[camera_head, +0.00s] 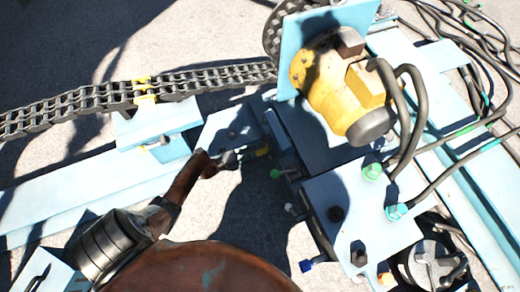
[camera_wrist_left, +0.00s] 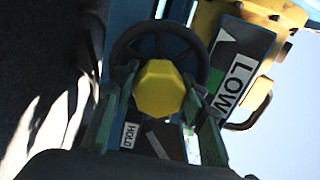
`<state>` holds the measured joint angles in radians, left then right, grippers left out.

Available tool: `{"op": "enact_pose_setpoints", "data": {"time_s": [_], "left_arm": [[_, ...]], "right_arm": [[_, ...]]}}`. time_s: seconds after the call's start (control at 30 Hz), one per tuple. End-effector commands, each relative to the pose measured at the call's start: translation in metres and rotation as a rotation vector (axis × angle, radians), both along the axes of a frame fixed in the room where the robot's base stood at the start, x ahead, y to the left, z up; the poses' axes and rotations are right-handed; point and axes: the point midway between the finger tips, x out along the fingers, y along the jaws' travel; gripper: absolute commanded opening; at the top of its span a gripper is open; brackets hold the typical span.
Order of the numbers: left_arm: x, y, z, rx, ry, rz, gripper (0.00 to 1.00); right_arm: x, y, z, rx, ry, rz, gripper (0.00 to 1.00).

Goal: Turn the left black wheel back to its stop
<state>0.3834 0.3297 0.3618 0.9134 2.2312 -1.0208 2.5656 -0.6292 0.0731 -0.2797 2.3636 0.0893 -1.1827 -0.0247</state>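In the left wrist view a black wheel (camera_wrist_left: 160,32) shows as a dark ring. A yellow eight-sided knob (camera_wrist_left: 160,88) lies in front of its middle and hides part of it. My left gripper (camera_wrist_left: 160,75) has its fingers apart, one on each side of the knob, their tips close to the wheel. I see no clear finger contact. In the head view my left gripper (camera_head: 243,155) reaches the side of the light-blue machine. The wheel cannot be made out there. My right gripper is not in view.
A LOW label (camera_wrist_left: 236,78) and a HOLD label (camera_wrist_left: 130,135) sit near the wheel. A chain (camera_head: 85,103) runs to a yellow motor (camera_head: 340,85). Black cables (camera_head: 455,140) lie at right.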

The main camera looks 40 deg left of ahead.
Motion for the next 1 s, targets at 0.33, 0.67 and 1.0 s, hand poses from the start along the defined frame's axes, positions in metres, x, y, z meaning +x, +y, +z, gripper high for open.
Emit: {"op": "enact_pose_setpoints", "data": {"time_s": [0.33,0.67,1.0], "left_arm": [[0.000,-0.001,0.000,0.001,0.000,-0.001,0.56],[-0.013,0.007,-0.001,0.003,0.001,0.001,0.56],[-0.073,0.040,-0.001,0.001,0.003,0.001,0.56]], "right_arm": [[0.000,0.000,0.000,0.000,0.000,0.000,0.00],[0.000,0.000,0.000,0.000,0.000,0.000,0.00],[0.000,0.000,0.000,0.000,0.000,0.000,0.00]]}}
